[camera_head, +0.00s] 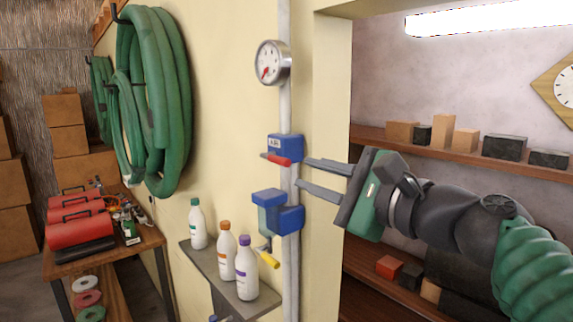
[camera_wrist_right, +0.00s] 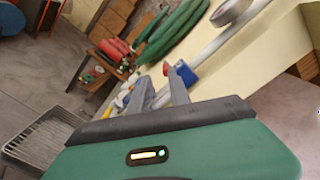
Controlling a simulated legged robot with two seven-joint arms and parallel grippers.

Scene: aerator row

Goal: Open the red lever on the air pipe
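The red lever (camera_head: 276,159) lies roughly level on the lower front of a blue valve block (camera_head: 285,147). The block is on the grey air pipe (camera_head: 285,105), which runs up the cream wall. My right gripper (camera_head: 303,174) comes in from the right, with its two fingers apart and nothing between them. Its fingertips are just right of the lever and overlap the pipe area; I cannot tell whether they touch. In the right wrist view the open fingers (camera_wrist_right: 157,77) point towards the blue block (camera_wrist_right: 187,72). My left gripper is not in view.
A round gauge (camera_head: 272,62) is above the valve. A blue filter unit (camera_head: 275,212) and yellow lever (camera_head: 268,258) are below it. Several bottles (camera_head: 226,250) stand on a small shelf (camera_head: 262,302) at lower left. Green hoses (camera_head: 160,100) hang on the wall. A wall edge (camera_head: 330,100) is at right.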

